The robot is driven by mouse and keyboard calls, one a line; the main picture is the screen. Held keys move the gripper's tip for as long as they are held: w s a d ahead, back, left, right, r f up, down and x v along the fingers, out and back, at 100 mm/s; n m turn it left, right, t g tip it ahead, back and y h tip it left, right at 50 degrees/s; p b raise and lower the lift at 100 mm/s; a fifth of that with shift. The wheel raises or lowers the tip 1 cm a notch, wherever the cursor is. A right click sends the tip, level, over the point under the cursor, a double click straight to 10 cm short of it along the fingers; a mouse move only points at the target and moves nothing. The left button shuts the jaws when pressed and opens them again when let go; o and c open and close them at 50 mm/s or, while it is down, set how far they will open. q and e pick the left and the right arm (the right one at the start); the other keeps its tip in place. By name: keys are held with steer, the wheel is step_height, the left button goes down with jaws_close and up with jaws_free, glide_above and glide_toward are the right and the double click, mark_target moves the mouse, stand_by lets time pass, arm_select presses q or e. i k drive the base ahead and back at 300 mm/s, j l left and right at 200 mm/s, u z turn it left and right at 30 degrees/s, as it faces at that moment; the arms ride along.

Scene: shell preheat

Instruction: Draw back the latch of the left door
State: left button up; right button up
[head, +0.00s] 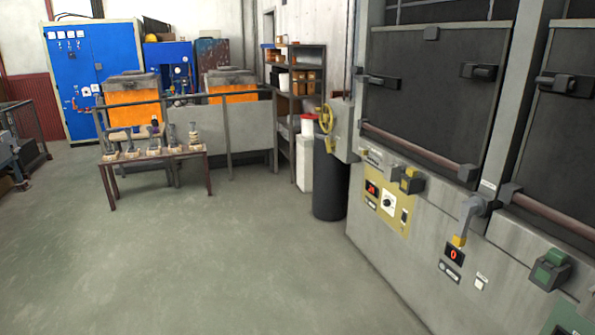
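The left door (432,105) is a dark panel in the front of a large grey oven at the right of the head view. It looks closed. A dark latch (480,71) sits at its upper right edge, next to the grey post. A similar dark fitting (378,80) sits at its upper left edge. I cannot tell for sure whether either is drawn back. A brownish bar handle (415,146) runs along the bottom of this door. Neither of my grippers is in view.
A second dark door (562,135) with its own latch (566,84) is at the right edge. Control panels (388,205) and a lever (468,218) sit below the doors. A dark bin (331,177) stands by the oven's left corner. The floor in front is clear.

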mark_target(362, 79)
steer(key=i+z, duration=0.1)
steer(key=i, duration=0.8)
steer(key=i+j, duration=0.2)
steer(key=i, duration=0.75)
steer(key=i+j+z, duration=0.1)
steer(key=i+z, duration=0.35)
steer(key=i+j+z, duration=0.2)
steer(key=i+z, duration=0.25)
steer(key=i+j+z, duration=0.2)
steer(key=z, duration=0.3)
steer(key=i+j+z, duration=0.25)
steer(key=j+z, duration=0.2)
steer(key=j, duration=0.1)
